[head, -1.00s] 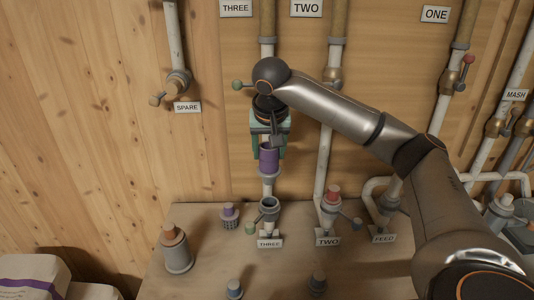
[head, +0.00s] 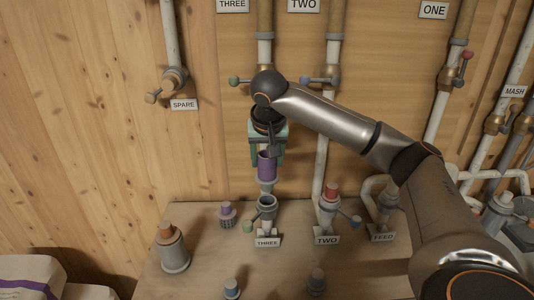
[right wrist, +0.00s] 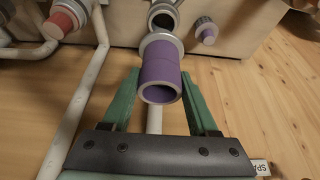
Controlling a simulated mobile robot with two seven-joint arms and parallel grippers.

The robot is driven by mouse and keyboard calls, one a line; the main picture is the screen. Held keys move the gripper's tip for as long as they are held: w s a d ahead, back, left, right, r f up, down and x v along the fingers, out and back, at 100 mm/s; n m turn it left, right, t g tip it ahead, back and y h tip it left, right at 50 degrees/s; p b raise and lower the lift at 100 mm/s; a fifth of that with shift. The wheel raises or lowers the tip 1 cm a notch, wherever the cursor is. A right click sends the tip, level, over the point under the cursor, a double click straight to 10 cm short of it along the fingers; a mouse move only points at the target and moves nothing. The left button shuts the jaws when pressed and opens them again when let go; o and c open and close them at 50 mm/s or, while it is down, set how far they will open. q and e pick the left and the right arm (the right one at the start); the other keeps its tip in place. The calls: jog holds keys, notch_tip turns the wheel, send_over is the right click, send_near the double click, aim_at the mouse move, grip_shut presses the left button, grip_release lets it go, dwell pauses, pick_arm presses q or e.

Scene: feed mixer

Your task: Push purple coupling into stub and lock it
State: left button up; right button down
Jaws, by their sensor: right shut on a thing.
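The purple coupling (head: 266,168) is a purple sleeve with a grey lower end, held upright above the stub. The stub (head: 267,204) is a grey open-topped socket behind the THREE label, with a green-knobbed lever (head: 248,227) sticking out to its left. My right gripper (head: 267,146) is shut on the coupling. In the right wrist view the green fingers (right wrist: 160,88) stand on both sides of the purple coupling (right wrist: 158,72). Its grey end points at the dark mouth of the stub (right wrist: 163,18); a small gap seems to remain. My left gripper is not in view.
The TWO stub with a red-topped coupling (head: 331,196) stands close on the right. A small purple-topped plug (head: 227,214) and an orange-topped one (head: 172,250) stand on the bench (head: 200,255) to the left. Pipes with valves run up the wall behind.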

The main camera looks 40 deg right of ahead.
aim_at(267, 181)
jog(key=shift+f+b, duration=0.35)
jog(key=shift+f, duration=0.75)
jog(key=shift+p, duration=0.55)
dwell(0.4)
jog(key=shift+p, duration=0.55)
dwell(0.6)
jog(key=shift+f+b, duration=0.4)
jog(key=shift+f, duration=1.85)
jog(key=shift+c, duration=0.4)
grip_release()
